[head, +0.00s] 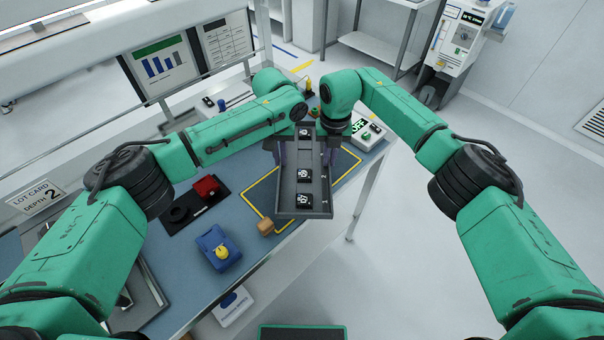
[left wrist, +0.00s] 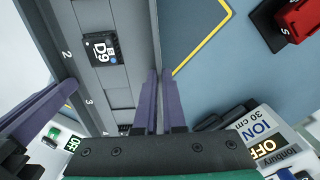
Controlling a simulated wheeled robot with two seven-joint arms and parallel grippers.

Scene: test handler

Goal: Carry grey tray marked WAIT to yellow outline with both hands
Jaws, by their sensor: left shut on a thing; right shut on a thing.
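The grey tray (head: 314,187) is long and narrow and carries three black square parts in a row. It hangs across the right part of the yellow outline (head: 262,185); its near end reaches to about the bench's front edge, and its exact height cannot be told. My left gripper (head: 281,152) is shut on the tray's left wall, and its purple fingers pinch that wall in the left wrist view (left wrist: 158,100). My right gripper (head: 326,153) is shut on the opposite wall. A part marked D9 (left wrist: 100,48) sits in the tray. No WAIT marking is readable.
On the blue bench (head: 175,270), a wooden block (head: 266,227) stands by the outline's near corner. A blue device with a yellow knob (head: 218,248) and a red block on a black base (head: 207,187) lie to the left. An OFF-display box (head: 366,130) stands beyond.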

